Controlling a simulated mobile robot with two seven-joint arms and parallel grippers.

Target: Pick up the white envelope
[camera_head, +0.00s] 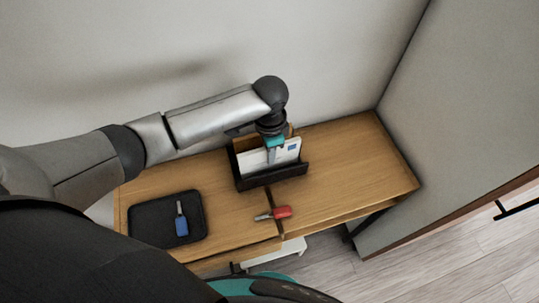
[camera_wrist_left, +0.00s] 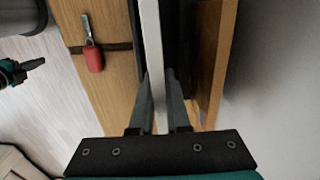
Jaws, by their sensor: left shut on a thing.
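The white envelope (camera_head: 287,153) stands upright in a black holder (camera_head: 273,180) on the wooden table. It has a blue mark near its upper right corner. In the left wrist view the envelope (camera_wrist_left: 151,45) shows edge-on as a white strip between my finger pads. My left gripper (camera_head: 270,155) comes down from above and is shut on the envelope. Its fingers (camera_wrist_left: 160,88) lie on both sides of the strip. Part of my right gripper (camera_wrist_left: 18,70) seems to show at the left edge of the left wrist view; its jaw state is unclear.
A brown piece (camera_head: 243,144) stands behind the envelope in the holder. A red-handled key-like item (camera_head: 281,212) lies in front. A black tray (camera_head: 152,228) holds a similar blue item (camera_head: 181,226). Walls stand behind and right. The table's right part (camera_head: 360,165) is clear.

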